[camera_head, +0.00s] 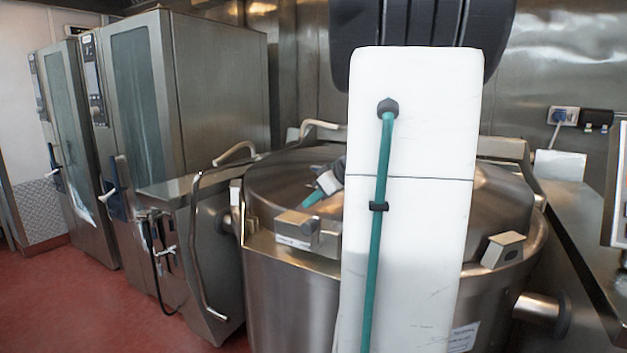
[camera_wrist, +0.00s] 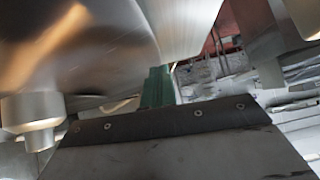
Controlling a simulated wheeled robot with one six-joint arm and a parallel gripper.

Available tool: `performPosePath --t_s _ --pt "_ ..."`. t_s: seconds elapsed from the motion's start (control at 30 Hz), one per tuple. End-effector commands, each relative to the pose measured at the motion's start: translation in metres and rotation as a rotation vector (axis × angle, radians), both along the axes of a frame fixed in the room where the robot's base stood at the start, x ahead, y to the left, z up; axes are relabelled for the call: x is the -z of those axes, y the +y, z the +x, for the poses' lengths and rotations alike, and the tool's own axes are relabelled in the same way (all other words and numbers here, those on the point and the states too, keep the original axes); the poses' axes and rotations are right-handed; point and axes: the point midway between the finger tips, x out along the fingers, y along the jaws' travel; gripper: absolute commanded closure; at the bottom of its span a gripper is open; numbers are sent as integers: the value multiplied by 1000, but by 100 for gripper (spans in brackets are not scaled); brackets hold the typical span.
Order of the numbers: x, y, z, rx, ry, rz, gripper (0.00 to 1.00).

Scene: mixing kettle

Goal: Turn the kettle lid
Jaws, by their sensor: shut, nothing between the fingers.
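The large steel kettle (camera_head: 290,285) stands in the middle of the head view. Its round, shiny lid (camera_head: 270,182) is down on top, and my white arm hides much of its middle and right. My gripper (camera_head: 311,200) has green fingers and shows at the left edge of my arm, over the lid's left front part. In the wrist view the green fingers (camera_wrist: 157,88) are together with nothing between them. A curved metal surface, seemingly the lid (camera_wrist: 80,50), fills the upper left there. I cannot tell whether the fingers touch it.
A metal bracket (camera_head: 308,232) sits on the kettle's front rim, with another block (camera_head: 503,248) at the right. A bent rail (camera_head: 196,240) and a steel side housing (camera_head: 215,265) stand at left. Tall ovens (camera_head: 190,100) are behind. The red floor (camera_head: 60,300) is clear at left.

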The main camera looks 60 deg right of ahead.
Motion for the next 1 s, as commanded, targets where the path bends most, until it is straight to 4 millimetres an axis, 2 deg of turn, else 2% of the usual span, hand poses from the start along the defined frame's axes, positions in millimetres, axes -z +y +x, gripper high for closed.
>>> performPosePath --t_s 0.03,0.1,0.57,0.67,0.77,0.97,1.0 --pt "25 6 -5 -2 29 27 100" --pt "33 7 -6 -3 35 26 100" --pt "38 1 -6 -1 36 31 100" --pt "30 0 -5 -2 30 25 100" --pt "12 2 -4 -1 19 11 100" --pt "-41 9 0 -3 -14 -29 100" --pt "-49 8 -8 2 -15 -30 100"
